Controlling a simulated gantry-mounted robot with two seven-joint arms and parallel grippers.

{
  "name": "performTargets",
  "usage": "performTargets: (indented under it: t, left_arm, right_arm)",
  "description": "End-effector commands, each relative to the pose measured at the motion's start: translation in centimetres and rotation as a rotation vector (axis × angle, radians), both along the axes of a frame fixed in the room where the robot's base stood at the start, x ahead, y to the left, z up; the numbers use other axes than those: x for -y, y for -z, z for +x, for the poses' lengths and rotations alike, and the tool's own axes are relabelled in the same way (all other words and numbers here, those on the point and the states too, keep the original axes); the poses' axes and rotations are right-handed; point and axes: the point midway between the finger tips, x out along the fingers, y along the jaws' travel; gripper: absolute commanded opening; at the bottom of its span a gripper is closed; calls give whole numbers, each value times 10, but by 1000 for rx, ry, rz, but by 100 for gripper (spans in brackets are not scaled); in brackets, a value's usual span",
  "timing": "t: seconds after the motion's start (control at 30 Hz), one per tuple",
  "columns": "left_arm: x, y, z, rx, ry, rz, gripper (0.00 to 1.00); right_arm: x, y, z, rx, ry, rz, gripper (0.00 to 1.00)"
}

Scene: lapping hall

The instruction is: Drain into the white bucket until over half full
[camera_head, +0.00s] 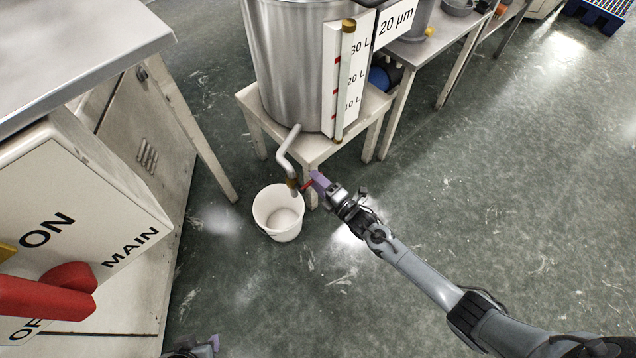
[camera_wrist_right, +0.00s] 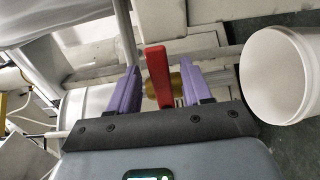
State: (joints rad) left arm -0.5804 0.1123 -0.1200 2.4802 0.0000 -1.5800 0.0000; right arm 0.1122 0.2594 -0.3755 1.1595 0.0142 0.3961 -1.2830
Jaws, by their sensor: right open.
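A steel tank (camera_head: 293,60) with a sight gauge (camera_head: 345,80) marked 10, 20 and 30 L stands on a low stand (camera_head: 318,147). Its bent drain pipe (camera_head: 286,155) ends in a brass valve (camera_head: 292,183) with a red lever (camera_head: 308,185). The white bucket (camera_head: 265,222) stands upright on the floor under the outlet; I cannot tell its liquid level. My right gripper (camera_head: 318,181) is open at the valve. In the right wrist view, its purple fingers (camera_wrist_right: 157,78) stand on either side of the red lever (camera_wrist_right: 158,70), apart from it. My left gripper (camera_head: 208,345) barely shows at the bottom edge.
A white switch box (camera_head: 105,200) marked ON and MAIN, with a big red handle (camera_head: 45,295), fills the left front beside a metal-topped bench (camera_head: 80,45). Another bench (camera_head: 432,45) runs behind the tank. The floor right of the bucket is clear.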

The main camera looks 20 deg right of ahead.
Motion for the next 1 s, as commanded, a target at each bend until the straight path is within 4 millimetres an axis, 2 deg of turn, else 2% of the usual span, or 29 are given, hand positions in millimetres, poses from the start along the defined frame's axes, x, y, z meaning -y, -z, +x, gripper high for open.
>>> performTargets:
  t: [0.23, 0.57, 0.87, 1.0]
  left_arm:
    - [0, 0, 0, 0, 0, 0, 45]
    - [-2, 0, 0, 0, 6, 9, 45]
    - [-3, 0, 0, 0, 8, 13, 45]
    - [-3, -5, 0, 1, 8, 12, 45]
  right_arm:
    - [0, 0, 1, 0, 0, 0, 49]
    - [0, 0, 0, 0, 0, 0, 0]
    - [1, -1, 0, 1, 1, -2, 0]
    - [7, -3, -2, 6, 11, -20, 0]
